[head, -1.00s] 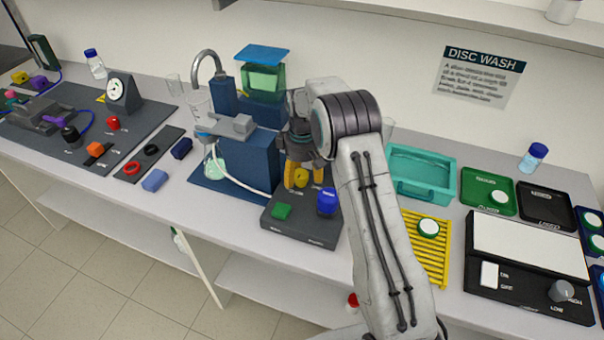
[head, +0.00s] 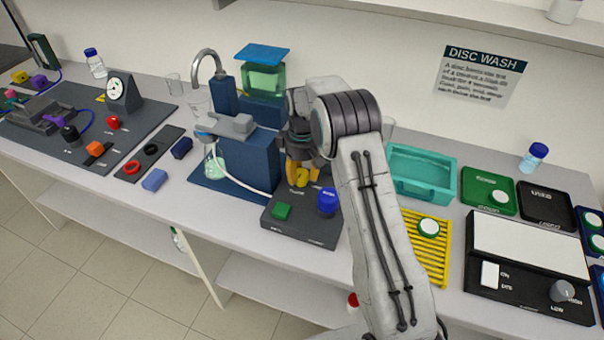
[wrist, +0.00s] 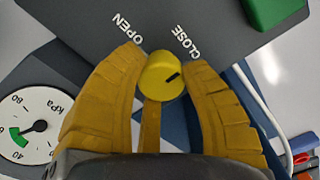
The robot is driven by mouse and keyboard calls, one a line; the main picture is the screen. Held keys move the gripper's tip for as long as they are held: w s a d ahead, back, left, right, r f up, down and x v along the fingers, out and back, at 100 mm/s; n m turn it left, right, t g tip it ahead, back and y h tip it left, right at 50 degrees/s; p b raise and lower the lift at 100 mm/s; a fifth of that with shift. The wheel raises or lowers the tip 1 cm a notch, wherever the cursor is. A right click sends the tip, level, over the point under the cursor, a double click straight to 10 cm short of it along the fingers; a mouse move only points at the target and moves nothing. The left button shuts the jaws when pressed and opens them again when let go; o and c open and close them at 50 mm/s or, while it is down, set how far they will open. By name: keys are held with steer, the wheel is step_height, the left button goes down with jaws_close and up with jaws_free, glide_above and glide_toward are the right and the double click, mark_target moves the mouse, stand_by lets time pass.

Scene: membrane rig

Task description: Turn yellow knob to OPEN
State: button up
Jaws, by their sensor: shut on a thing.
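The yellow knob (wrist: 161,77) is between the two yellow fingers of my gripper (wrist: 163,80) in the wrist view. The fingers press on it from both sides. Its dark pointer mark points up and right, toward the CLOSE label (wrist: 188,44). The OPEN label (wrist: 129,28) is on the left. In the head view the yellow knob (head: 302,177) shows on the dark panel (head: 300,232), with my gripper (head: 303,173) coming down on it from above. The pointer is too small to read there.
A green block (head: 281,211) and a blue knob (head: 327,202) are on the same panel, close to my gripper. The blue housing (head: 250,160) stands just left. A pressure gauge (wrist: 30,125) shows in the wrist view. A teal tray (head: 420,173) is to the right.

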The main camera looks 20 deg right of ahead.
steer(key=shift+s+f+n, duration=0.25)
steer(key=shift+n, duration=0.05)
steer(key=n+b, duration=0.1)
steer(key=n, duration=0.1)
steer(key=shift+d+f+n, duration=0.1)
steer(key=shift+n, duration=0.3)
steer(key=n+b, duration=0.1)
steer(key=n, duration=0.4)
steer(key=n+b, duration=0.1)
steer(key=n, duration=0.4)
steer(key=shift+w+n, duration=0.1)
steer(key=shift+n, duration=0.3)
steer(key=shift+w+n, duration=0.15)
steer(key=shift+n, duration=1.65)
steer(key=shift+r, duration=0.2)
steer(key=o, duration=1.2)
steer(key=shift+w+d, duration=0.15)
steer(key=shift+d, duration=0.05)
steer(key=shift+c, duration=0.2)
steer(key=shift+a+r, duration=0.1)
